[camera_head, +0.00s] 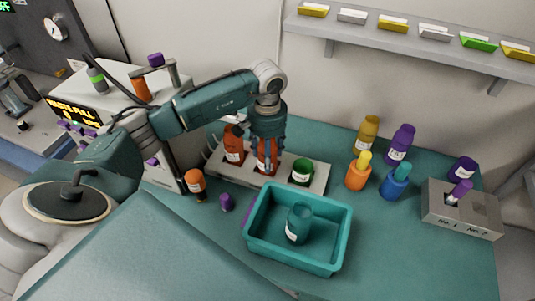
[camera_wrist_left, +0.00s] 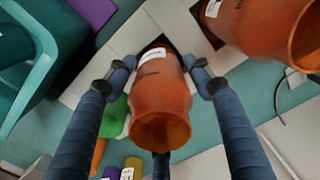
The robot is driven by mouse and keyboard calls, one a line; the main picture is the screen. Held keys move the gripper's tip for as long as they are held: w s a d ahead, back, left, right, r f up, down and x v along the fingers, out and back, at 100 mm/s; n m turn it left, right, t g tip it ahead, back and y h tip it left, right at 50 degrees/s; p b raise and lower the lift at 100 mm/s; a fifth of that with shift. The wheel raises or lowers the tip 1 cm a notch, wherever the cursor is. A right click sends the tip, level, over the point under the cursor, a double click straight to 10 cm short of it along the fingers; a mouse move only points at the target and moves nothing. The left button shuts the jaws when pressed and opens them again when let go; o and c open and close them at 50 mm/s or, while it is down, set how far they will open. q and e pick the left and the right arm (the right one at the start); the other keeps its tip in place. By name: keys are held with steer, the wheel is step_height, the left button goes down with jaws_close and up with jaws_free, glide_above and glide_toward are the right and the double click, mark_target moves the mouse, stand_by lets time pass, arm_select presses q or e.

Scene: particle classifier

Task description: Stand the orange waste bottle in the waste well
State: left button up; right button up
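An orange waste bottle (camera_head: 266,167) is at the middle of the grey rack (camera_head: 318,190), under my left gripper (camera_head: 266,142). In the left wrist view that bottle (camera_wrist_left: 158,90) has its open mouth towards the camera and its labelled lower part at a dark well in the rack. Whether the held bottle rests on the well floor is hidden. My right gripper is not in view.
Several coloured bottles and a numbered grey block (camera_head: 460,222) stand right.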

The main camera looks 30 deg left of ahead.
arm_select(q)
steer(key=shift+o, duration=0.4)
steer(key=shift+r, duration=0.1)
steer(key=shift+r, duration=0.2)
step_height(320, 180, up, 11)
steer(key=b, duration=0.3)
steer(key=shift+f, duration=0.2)
steer(key=shift+r, duration=0.6)
